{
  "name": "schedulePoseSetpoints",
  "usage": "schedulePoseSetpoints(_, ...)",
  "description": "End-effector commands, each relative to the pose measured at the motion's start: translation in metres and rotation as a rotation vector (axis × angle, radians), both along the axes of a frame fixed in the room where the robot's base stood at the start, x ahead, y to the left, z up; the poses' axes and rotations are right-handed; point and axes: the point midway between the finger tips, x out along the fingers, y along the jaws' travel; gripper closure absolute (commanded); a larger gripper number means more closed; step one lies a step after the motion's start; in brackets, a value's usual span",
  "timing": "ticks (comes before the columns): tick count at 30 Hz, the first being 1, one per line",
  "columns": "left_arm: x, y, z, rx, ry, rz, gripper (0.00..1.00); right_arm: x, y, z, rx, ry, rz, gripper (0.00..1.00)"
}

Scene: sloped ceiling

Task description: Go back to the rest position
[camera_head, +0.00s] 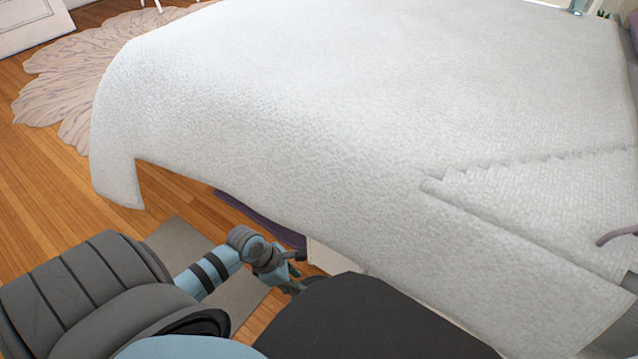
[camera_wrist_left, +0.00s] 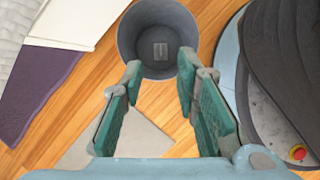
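My left gripper (camera_head: 296,272) is low beside the near edge of the bed in the head view, partly hidden by my dark body. In the left wrist view its two teal finger pads stand wide apart, and nothing shows between them, so the gripper (camera_wrist_left: 160,62) is open and empty. It points down toward the floor, with a grey round bin (camera_wrist_left: 126,42) beyond the fingertips. I cannot tell how far apart the gripper and the bin are. My right gripper is in neither view.
A bed with a white textured blanket (camera_head: 300,110) fills the head view's middle and right. A purple mat (camera_wrist_left: 35,95) and a grey mat (camera_wrist_left: 130,140) lie on the wooden floor. A pale rug (camera_head: 75,70) lies at far left. Bare floor (camera_head: 60,180) shows left of the bed.

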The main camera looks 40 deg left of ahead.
Motion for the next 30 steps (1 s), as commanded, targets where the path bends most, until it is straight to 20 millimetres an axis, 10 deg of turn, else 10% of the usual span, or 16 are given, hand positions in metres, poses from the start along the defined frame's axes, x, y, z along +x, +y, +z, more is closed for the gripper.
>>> schedulePoseSetpoints(22,0.017,-0.005,0.029,-0.092,-0.070,0.114,0.72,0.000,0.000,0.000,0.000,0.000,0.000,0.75)
schedulePoseSetpoints(26,0.079,-0.039,0.080,-0.636,-0.208,0.569,0.72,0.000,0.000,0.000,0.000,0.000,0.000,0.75)
schedulePoseSetpoints(30,0.118,0.031,0.090,-1.405,-0.174,1.562,0.72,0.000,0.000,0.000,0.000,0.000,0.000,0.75)
